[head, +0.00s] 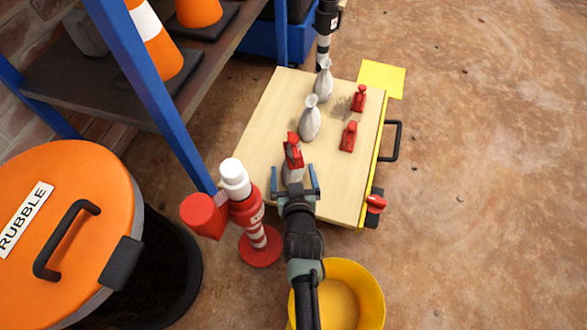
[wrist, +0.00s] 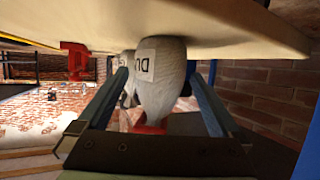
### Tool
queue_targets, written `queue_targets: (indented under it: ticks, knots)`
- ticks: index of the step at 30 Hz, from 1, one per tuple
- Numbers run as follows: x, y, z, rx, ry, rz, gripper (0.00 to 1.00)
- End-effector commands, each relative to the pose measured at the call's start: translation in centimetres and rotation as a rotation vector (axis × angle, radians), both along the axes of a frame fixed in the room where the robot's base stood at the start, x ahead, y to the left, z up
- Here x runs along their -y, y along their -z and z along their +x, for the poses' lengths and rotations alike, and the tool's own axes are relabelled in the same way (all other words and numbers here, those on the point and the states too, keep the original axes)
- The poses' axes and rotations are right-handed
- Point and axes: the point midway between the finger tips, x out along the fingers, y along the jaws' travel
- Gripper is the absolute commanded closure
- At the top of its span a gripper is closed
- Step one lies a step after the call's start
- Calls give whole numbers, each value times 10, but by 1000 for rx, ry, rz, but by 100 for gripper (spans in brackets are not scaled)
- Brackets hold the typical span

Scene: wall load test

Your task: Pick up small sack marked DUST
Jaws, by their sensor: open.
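A small pale grey sack (head: 291,174) with a red top stands near the front edge of the light wooden board (head: 260,130) in the head view. In the wrist view, which is upside down, the sack (wrist: 162,80) carries a white label showing "DU"; the rest is hard to read. My gripper (head: 294,181) is open, with one blue finger on each side of this sack. Gaps seem to show beside the sack, but contact is hard to tell. Two more pale sacks stand farther back, a nearer one (head: 309,119) and a farther one (head: 323,78).
Two red clamp-like pieces (head: 348,136) (head: 359,98) stand on the board's right side. A red-white post (head: 248,205) stands close left of my gripper. A yellow bucket (head: 366,290), an orange-lidded RUBBLE bin (head: 105,195) and a blue-framed shelf (head: 140,70) are nearby. The floor at right is clear.

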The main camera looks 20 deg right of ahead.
Motion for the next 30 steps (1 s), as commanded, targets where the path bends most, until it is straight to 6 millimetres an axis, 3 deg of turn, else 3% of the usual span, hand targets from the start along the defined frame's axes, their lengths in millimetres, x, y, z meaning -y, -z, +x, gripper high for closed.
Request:
queue_targets:
  ticks: [5, 22, 30]
  knots:
    - [0, -1, 0, 0, 0, 0, 0]
    - [0, -1, 0, 1, 0, 0, 100]
    - [0, -3, 1, 7, 1, -2, 100]
